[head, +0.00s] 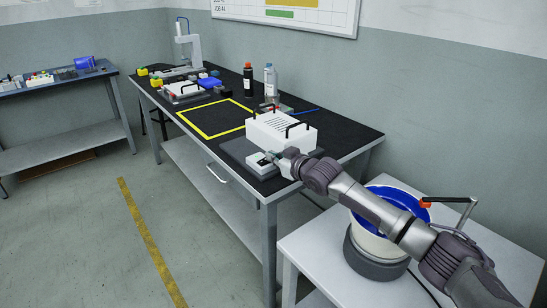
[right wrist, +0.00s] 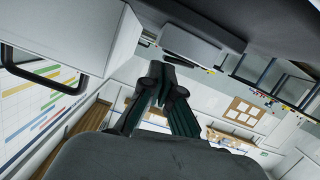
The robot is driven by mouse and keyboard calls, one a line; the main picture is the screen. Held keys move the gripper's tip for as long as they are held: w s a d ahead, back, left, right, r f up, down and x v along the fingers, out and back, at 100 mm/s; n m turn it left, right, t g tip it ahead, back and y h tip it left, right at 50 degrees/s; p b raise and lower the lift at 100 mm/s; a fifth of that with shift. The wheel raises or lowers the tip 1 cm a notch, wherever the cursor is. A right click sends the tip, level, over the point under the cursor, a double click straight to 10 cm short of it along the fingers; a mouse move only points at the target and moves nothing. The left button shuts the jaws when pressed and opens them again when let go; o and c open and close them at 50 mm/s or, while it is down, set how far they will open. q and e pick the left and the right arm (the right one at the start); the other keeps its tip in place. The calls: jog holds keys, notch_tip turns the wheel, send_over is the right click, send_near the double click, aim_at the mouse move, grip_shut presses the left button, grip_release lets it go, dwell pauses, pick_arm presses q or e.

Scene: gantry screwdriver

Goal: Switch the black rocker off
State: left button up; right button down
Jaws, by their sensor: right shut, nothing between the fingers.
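My right gripper (head: 270,157) is at the small white box (head: 260,165) on the near end of the dark bench top. Its fingers are closed together with nothing between them. In the right wrist view the shut fingertips (right wrist: 166,75) point toward the small white box (right wrist: 192,46) and overlap its edge. I cannot tell whether they touch it. I cannot make out the black rocker; the gripper may be covering it. My left gripper is not in view.
A larger white box with black handles (head: 281,134) stands right behind the small box and also shows in the right wrist view (right wrist: 65,35). A yellow-outlined area (head: 188,119) of the bench is clear. Bottles (head: 248,80) stand farther back. A side table (head: 310,250) carries a blue-rimmed bucket.

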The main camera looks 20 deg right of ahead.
jog(key=shift+f+m+p, duration=0.2)
jog(key=shift+m+p, duration=0.1)
jog(key=shift+p, duration=0.2)
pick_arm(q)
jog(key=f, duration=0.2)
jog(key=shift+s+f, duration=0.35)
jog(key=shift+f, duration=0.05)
pick_arm(e)
jog(key=shift+d+f, duration=0.1)
jog(key=shift+f, duration=0.1)
jog(key=v, duration=1.2)
jog(key=shift+d, duration=0.2)
jog(key=shift+r, duration=0.1)
